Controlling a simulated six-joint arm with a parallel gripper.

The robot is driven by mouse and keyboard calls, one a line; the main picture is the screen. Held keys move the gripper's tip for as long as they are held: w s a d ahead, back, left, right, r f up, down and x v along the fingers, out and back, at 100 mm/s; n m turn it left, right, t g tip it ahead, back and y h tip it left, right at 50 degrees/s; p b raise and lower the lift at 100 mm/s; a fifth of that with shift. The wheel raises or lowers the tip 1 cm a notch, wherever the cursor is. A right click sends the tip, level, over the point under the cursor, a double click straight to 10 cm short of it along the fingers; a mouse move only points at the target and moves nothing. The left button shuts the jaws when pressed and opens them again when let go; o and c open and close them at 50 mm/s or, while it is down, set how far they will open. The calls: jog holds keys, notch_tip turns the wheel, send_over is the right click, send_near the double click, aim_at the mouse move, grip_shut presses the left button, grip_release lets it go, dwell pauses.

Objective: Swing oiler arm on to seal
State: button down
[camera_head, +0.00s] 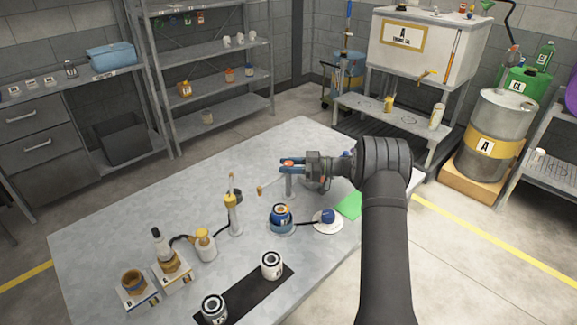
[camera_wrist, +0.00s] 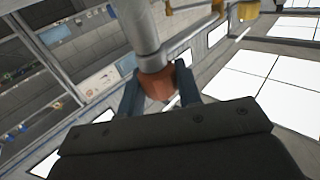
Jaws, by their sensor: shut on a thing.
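My gripper (camera_head: 290,165) is over the table's far side, its blue fingers shut on an orange-brown knob at the top of a grey post (camera_head: 290,186). In the wrist view the knob (camera_wrist: 156,82) sits between the fingers, joined to a grey tube (camera_wrist: 138,28). A thin grey oiler arm (camera_head: 273,184) reaches left from the post, with a small brass tip (camera_head: 260,191) hanging at its end. The tip is apart from the blue-rimmed pot (camera_head: 281,222) in front of it. I cannot tell which part is the seal.
A blue ball on a white disc (camera_head: 327,228) stands right of the pot, by a green mat (camera_head: 349,206). A yellow-collared column (camera_head: 235,215) and a pump bottle (camera_head: 206,246) stand left. Two white cans, one at the black strip's (camera_head: 245,297) far end, are in front.

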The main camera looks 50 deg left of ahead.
jog(key=shift+n+g+h, duration=0.6)
jog(key=shift+g+h, duration=0.1)
jog(key=c, duration=1)
grip_release()
jog(key=shift+c, duration=0.2)
jog(key=v, duration=1.7)
jog(key=shift+w, duration=0.35)
jog(key=shift+a, duration=0.1)
